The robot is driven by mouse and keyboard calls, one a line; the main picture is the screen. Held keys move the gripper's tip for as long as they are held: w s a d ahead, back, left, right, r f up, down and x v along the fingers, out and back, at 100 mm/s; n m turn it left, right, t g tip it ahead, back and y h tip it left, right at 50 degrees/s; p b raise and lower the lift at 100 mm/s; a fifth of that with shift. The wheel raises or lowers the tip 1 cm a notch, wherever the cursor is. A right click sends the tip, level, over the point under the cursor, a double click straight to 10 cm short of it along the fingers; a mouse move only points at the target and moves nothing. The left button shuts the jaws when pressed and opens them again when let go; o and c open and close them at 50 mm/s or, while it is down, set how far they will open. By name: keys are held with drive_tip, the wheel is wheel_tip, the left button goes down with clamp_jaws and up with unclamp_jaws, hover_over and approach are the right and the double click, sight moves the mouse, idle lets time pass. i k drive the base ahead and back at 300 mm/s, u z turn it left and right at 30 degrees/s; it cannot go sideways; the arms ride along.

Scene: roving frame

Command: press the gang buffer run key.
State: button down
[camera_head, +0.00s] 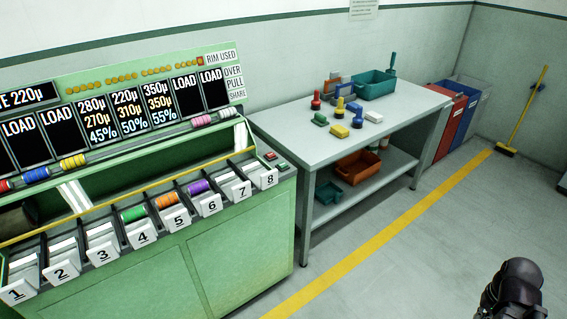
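The green gang buffer machine (230,245) fills the left side, with a row of numbered bays 1 to 8 along its front. At the right end of its top, beside bay 8, are a small red key (270,156) and a small green key (283,166). Their markings are too small to read, so I cannot tell which is the run key. A dark part of my arm's end, my gripper (517,278) as far as I can tell, shows at the bottom right. It is well apart from the machine and both keys. Its fingers cannot be made out.
Display panels read LOAD or show numbers; coloured rolls sit on a bar and in some bays. A grey table (300,137) holds coloured pieces and a teal bin (376,86). An orange bin (358,167) is on its shelf.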

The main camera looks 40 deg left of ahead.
sight(282, 165)
drive_tip(key=u, duration=0.05)
drive_tip(key=i, duration=1.75)
drive_tip(key=u, duration=1.6)
drive_tip(key=k, duration=0.35)
drive_tip(key=u, duration=0.3)
